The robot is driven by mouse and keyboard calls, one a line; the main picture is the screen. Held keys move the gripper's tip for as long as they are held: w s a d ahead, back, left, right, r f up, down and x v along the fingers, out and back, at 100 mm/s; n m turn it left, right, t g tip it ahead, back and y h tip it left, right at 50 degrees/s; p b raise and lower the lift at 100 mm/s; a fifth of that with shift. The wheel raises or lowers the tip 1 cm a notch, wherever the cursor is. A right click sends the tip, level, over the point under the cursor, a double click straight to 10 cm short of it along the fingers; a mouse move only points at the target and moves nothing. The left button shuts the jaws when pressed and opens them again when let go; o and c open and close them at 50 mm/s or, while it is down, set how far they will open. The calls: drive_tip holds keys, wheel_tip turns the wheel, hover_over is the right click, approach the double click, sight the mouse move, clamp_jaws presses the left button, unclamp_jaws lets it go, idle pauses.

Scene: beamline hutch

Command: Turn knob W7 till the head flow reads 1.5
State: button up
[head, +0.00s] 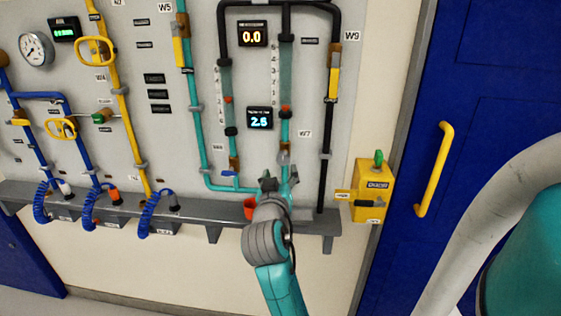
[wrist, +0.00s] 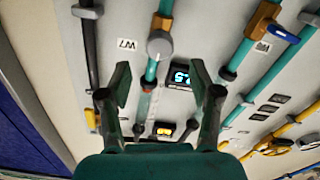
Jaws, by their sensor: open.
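Knob W7 (wrist: 160,45) is a round grey knob on a teal pipe, beside its label W7 (wrist: 127,44). In the head view the knob (head: 284,157) shows small, just above my gripper. The cyan flow display (head: 260,118) reads about 2.5; the last digit is hard to read. The display (wrist: 181,76) appears upside down in the wrist view. My gripper (wrist: 160,78) is open and empty, its two fingers spread to either side of the knob's line. In the head view my gripper (head: 276,184) is at the panel's lower edge.
An orange display (head: 252,34) reads 0.0 above. A black pipe (head: 326,140) runs right of W7. A grey ledge (head: 190,218) runs under the panel, with a red cup (head: 250,208) near my gripper. A yellow box (head: 373,192) and blue door (head: 480,110) stand right.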

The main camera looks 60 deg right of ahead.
sight(283, 161)
drive_tip(key=x, duration=0.8)
drive_tip(key=c, duration=1.1)
drive_tip(key=shift+c, duration=0.2)
drive_tip(key=shift+a+m, duration=0.1)
drive_tip(key=shift+m, duration=0.2)
drive_tip(key=m, duration=0.3)
drive_tip(key=shift+m, duration=2.7)
